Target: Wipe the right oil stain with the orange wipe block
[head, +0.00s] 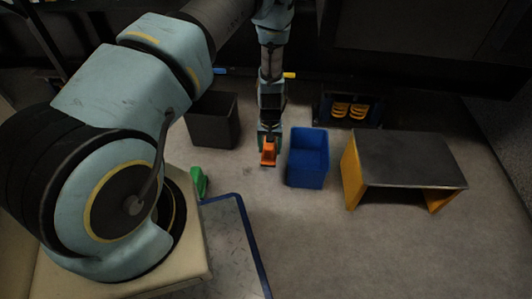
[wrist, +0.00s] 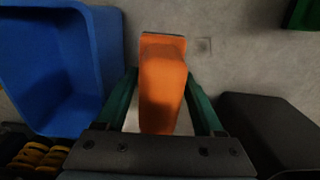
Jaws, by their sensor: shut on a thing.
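The orange wipe block (head: 268,152) is held in my gripper (head: 268,143) above the grey floor, between the dark bin and the blue bin. In the wrist view the orange wipe block (wrist: 163,85) fills the middle, with the green fingers of my gripper (wrist: 163,105) closed on its two sides. A dark edge shows at the block's far end. I cannot make out an oil stain for certain; a small faint square mark (wrist: 204,45) lies on the floor beside the block in the wrist view.
A blue bin (head: 307,170) stands close right of my gripper, and a dark bin (head: 212,132) stands to its left. A table with yellow sides (head: 410,160) is farther right. A green object (head: 199,182) is at lower left, near a blue-edged floor area (head: 235,240). Front floor is clear.

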